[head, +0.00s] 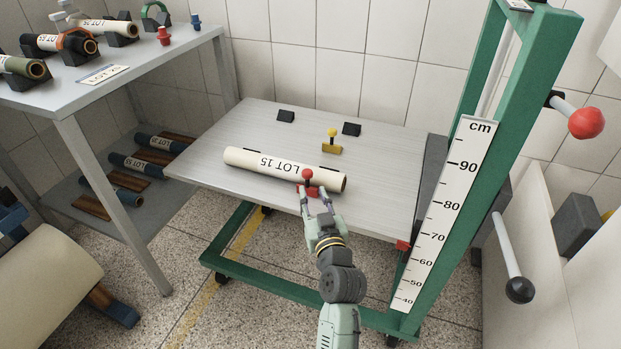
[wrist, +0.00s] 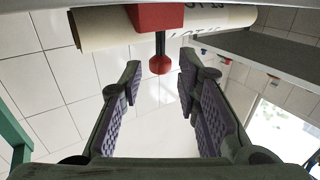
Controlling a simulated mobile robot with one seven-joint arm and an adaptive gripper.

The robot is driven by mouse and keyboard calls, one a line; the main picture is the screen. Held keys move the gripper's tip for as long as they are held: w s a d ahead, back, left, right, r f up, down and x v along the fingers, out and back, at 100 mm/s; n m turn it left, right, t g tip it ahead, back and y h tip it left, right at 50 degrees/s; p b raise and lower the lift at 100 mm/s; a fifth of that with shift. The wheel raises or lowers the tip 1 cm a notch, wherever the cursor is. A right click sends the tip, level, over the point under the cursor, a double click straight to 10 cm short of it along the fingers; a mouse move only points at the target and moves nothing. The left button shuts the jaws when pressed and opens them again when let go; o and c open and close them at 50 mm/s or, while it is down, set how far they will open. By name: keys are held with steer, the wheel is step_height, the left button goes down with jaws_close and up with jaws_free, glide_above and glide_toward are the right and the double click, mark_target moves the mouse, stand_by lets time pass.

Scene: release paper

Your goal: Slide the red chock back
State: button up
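The red chock (head: 312,191) sits on the platform against the near side of the cream roll marked LOT 15 (head: 265,166), close to its right end. A red ball knob (head: 307,174) stands up from it on a short stem. The wrist view shows the chock (wrist: 157,17) at the top, with its stem and knob (wrist: 160,65) hanging into the picture. My gripper (head: 315,191) is open and empty at the chock's near side. In the wrist view, the knob shows in the gap between the two fingertips (wrist: 159,75); I see no contact.
A yellow chock (head: 332,148) and two dark blocks (head: 286,116) (head: 351,129) are behind the roll on the platform (head: 225,127). The green lift post with its cm scale (head: 447,190) stands at right. A grey table (head: 130,80) with rolls is at left.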

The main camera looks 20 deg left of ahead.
mark_target(308, 180)
steer(key=p+x, duration=0.1)
steer(key=x, duration=0.5)
steer(key=shift+c, duration=0.4)
steer(key=shift+d, duration=0.1)
jaws_close()
